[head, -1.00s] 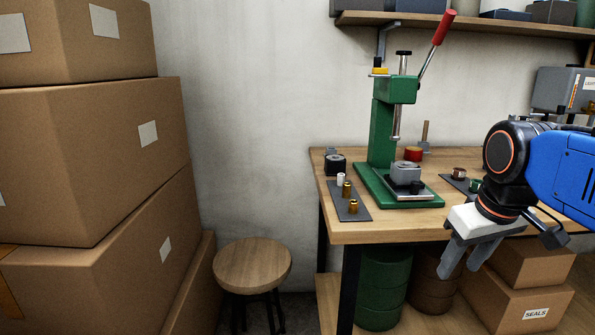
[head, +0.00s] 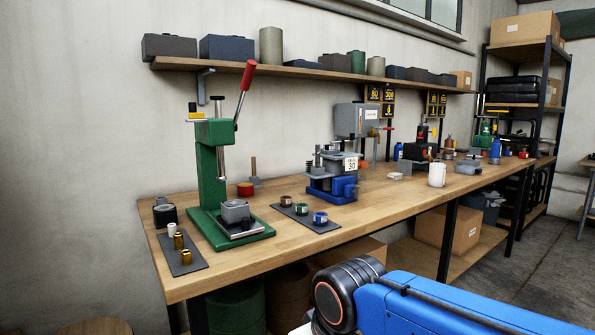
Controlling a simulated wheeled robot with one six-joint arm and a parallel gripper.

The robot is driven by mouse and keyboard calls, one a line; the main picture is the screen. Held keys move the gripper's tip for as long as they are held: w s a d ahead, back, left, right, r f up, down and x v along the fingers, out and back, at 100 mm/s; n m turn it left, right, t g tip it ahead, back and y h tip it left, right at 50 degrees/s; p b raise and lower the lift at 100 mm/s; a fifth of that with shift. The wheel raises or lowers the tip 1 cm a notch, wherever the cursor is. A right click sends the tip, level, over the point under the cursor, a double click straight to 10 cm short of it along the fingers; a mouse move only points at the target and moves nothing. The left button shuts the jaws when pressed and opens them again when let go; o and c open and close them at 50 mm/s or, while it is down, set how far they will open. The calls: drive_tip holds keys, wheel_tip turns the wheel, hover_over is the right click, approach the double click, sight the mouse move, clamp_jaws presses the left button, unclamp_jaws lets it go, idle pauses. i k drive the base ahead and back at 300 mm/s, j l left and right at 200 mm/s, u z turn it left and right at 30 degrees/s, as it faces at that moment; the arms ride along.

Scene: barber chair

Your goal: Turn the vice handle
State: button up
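I cannot make out a vice handle for certain. A blue-based grey fixture (head: 333,185) with upright posts and a white label reading 30 stands mid-bench. A black device with a red top (head: 421,148) stands farther along the bench. A green press (head: 211,170) with a red-tipped lever stands at the near left end. My blue arm shows at the bottom of the head view, in front of the bench. My gripper is below the picture's edge, so its fingers are hidden.
The long wooden workbench (head: 360,217) runs away to the right. Small mats with metal rings and brass parts lie near the press. A white mug (head: 437,174) stands near the front edge. A shelf (head: 300,72) hangs above. Floor is open at right.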

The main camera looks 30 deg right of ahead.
sight(356, 191)
drive_tip(key=l+z, duration=0.15)
drive_tip(key=l, duration=0.35)
drive_tip(key=i+l+z, duration=0.15)
drive_tip(key=l, duration=0.35)
drive_tip(key=l+z, duration=0.15)
drive_tip(key=l, duration=0.35)
drive_tip(key=i, duration=0.05)
